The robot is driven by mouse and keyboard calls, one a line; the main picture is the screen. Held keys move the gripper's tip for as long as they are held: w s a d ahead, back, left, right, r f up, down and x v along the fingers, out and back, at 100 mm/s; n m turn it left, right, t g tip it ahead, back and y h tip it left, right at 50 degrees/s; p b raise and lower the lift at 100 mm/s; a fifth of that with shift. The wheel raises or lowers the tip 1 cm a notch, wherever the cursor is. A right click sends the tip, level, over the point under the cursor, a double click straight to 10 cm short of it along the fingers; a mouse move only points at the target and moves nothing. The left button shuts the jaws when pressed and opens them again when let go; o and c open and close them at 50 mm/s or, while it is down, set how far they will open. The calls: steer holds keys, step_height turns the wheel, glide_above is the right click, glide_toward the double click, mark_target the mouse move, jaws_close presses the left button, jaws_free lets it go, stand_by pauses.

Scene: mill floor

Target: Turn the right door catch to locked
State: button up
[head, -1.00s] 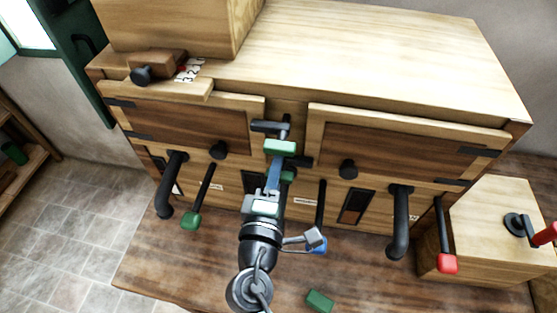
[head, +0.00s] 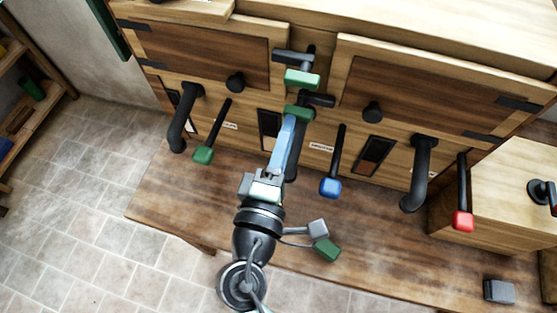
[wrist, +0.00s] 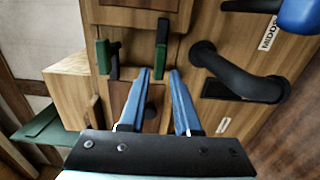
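Two black catches with green grips sit on the post between the two cabinet doors. The upper catch (head: 302,77) has its bar reaching left. The lower catch (head: 298,112) has its bar reaching right, toward the right door (head: 430,95), and looks like the right door's catch. My gripper (head: 288,125) is just below it, with blue fingers pointing up at the post. In the wrist view, my gripper (wrist: 160,73) has its fingers apart and empty. The lower catch's green grip (wrist: 162,47) shows just past the fingertips; contact cannot be told. The other grip (wrist: 103,57) is further left.
A black curved pipe stands close beside the fingers in the wrist view (wrist: 235,72). A blue-knobbed lever (head: 331,186), a green-knobbed lever (head: 205,153), a red-knobbed lever (head: 462,218) and two door knobs are around. A green block (head: 327,250) is near my arm.

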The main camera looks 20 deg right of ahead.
steer(key=b+v, duration=0.1)
steer(key=v, duration=0.4)
steer(key=shift+r, duration=0.1)
stand_by(0.4)
steer(key=w+a+r+m+t+y, duration=0.2)
steer(key=w+r+m, duration=0.25)
steer(key=r, duration=0.55)
steer(key=w+a+r+m+t+y, duration=0.1)
steer(key=w+r+m+t, duration=0.25)
steer(key=w+r, duration=0.45)
steer(key=s+a+r+m+t+y, duration=0.1)
steer(key=s+r+t+y, duration=0.1)
steer(key=r, duration=0.6)
steer(key=s+a+r+m+t+y, duration=0.1)
steer(key=s+r, duration=0.3)
steer(key=r, duration=0.5)
steer(key=s+a+r+m+t+y, duration=0.1)
steer(key=s+a+r+t+y, duration=0.1)
steer(key=r, duration=0.7)
steer(key=shift+s+a+t+y, duration=0.3)
steer(key=shift+s+t+y, duration=0.25)
steer(key=shift+t+y, duration=0.45)
steer(key=shift+d, duration=0.1)
